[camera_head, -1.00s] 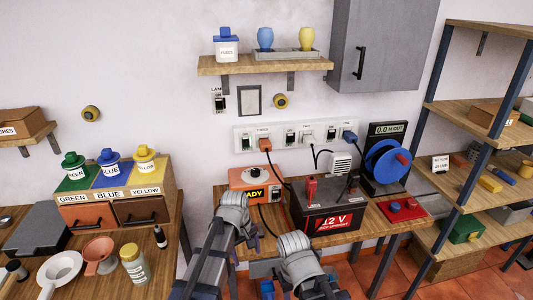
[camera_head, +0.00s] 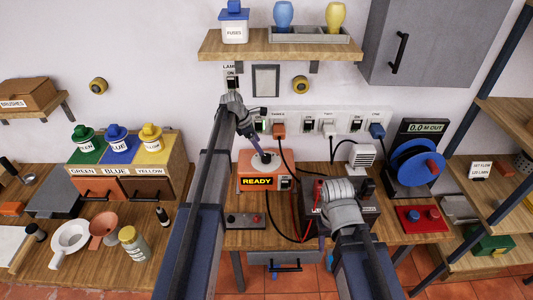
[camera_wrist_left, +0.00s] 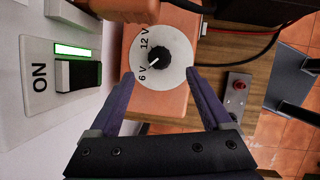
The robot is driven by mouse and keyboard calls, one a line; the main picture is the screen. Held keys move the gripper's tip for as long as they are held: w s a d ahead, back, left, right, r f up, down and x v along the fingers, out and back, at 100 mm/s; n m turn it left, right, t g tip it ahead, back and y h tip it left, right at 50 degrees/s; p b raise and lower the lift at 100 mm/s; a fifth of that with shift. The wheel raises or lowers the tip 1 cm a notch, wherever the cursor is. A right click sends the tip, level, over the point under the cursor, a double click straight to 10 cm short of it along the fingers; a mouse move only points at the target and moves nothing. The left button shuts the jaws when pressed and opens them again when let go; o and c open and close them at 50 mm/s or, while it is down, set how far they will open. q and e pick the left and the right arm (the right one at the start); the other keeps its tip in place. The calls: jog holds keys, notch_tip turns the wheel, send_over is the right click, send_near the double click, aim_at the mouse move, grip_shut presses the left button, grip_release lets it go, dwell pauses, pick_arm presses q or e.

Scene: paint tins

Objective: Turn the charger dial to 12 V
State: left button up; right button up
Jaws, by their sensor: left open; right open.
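The orange charger (camera_head: 258,170) stands on the bench with a lit READY sign on its front. Its dial (camera_head: 265,160) is on top, partly hidden by my left gripper (camera_head: 258,147) in the head view. In the left wrist view the dial is a black knob (camera_wrist_left: 150,60) on a white disc marked 6 V and 12 V. The knob's white line points towards 6 V. My left gripper (camera_wrist_left: 158,76) is open, its fingertips either side of the dial's near edge and apart from the knob. My right gripper (camera_head: 325,245) is open in front of the battery, its fingers mostly hidden.
The battery (camera_head: 368,212) stands right of the charger, with cables between. A row of sockets and switches (camera_head: 318,121) runs behind. A small grey box with a red button (camera_head: 246,221) lies in front of the charger. A cable reel (camera_head: 414,160) stands further right.

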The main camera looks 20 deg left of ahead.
aim_at(266, 156)
pick_arm(q)
jog(key=b+x, duration=0.6)
jog(key=x, duration=0.1)
jog(key=shift+w+d+f+b, duration=0.1)
jog(key=shift+w+f+b, duration=0.05)
jog(key=shift+f+b, duration=0.2)
jog(key=shift+c, duration=0.4)
grip_shut()
jog(key=shift+m, duration=0.3)
jog(key=shift+w+m+g, duration=0.15)
jog(key=shift+m+g, duration=0.25)
jog(key=shift+m, duration=0.5)
jog(key=shift+m+g+h, duration=0.4)
jog(key=shift+m+g, duration=0.3)
jog(key=shift+m, duration=1.2)
